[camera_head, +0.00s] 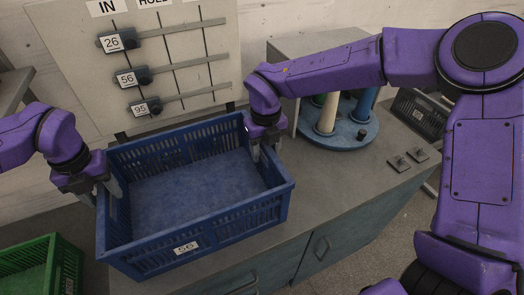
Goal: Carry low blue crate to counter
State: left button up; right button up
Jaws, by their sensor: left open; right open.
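The low blue crate (196,243) is empty, with slotted walls and a label reading 56 on its front. It appears to be on or just over the grey counter (335,175), with its front left part reaching past the counter's front edge. My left gripper (103,193) is open at the crate's left wall. My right gripper (263,150) is open at the right part of the crate, with a finger inside the far right wall. I cannot tell whether the fingers touch the walls.
A board (140,50) with sliding tags 26, 56 and 95 stands behind the crate. A round blue stand (345,133) with cones is at the right, near small dark plates (399,163). A green crate (40,265) is low at the left.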

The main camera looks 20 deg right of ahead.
pick_arm(q)
notch_tip(320, 180, up, 10)
jog(key=shift+w+f, duration=0.1)
pick_arm(e)
jog(key=shift+r, duration=0.1)
pick_arm(q)
jog(key=shift+w, duration=0.1)
pick_arm(e)
notch_tip(320, 180, up, 12)
jog(key=shift+f, duration=0.1)
